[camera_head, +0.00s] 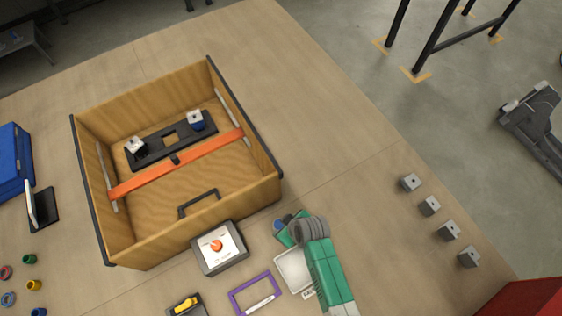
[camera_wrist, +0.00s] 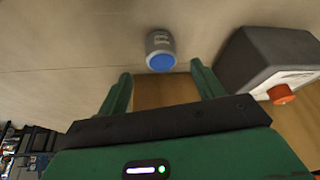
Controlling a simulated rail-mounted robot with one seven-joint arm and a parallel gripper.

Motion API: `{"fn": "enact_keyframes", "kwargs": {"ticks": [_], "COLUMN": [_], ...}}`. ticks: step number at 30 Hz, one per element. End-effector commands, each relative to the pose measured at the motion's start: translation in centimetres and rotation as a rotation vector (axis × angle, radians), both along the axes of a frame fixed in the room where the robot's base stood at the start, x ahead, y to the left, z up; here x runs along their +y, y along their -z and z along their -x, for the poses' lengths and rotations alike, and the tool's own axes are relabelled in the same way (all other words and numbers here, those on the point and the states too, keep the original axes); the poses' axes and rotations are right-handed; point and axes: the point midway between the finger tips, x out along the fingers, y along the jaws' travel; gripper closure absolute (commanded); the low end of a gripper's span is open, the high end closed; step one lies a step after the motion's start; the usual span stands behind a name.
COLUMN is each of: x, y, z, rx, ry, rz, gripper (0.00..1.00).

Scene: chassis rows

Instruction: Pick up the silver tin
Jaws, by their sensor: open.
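A silver-grey tin (camera_wrist: 160,41) with a blue round end shows at the top middle of the wrist view. It lies just beyond the fingertips of my gripper (camera_wrist: 161,76), roughly in line with the gap between them. The green fingers are spread apart with nothing held between them. In the head view a small blue-ended thing, seemingly the tin (camera_head: 278,225), shows beside my gripper (camera_head: 289,227). My gripper and arm partly hide it there.
A grey box with an orange knob (camera_head: 217,246) stands close by, left of my arm; a large wooden crate (camera_head: 262,190) is behind it. A white tray (camera_head: 281,262) and a purple frame (camera_head: 236,302) lie near my arm. Several grey blocks (camera_head: 429,206) line the right; the table between is clear.

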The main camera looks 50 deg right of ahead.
Motion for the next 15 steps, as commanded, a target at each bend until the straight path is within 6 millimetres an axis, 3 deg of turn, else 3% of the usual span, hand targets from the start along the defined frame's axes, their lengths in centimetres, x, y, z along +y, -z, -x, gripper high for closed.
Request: {"fn": "enact_keyframes", "kwargs": {"ticks": [3,15], "x": [0.1,-0.2], "y": [0.5,3.5], "z": [0.3,-1.4], "rx": [0.007,0.006], "ry": [0.0,0.001], "rz": [-0.006,-0.003], "gripper": [0.32,0.32]}}
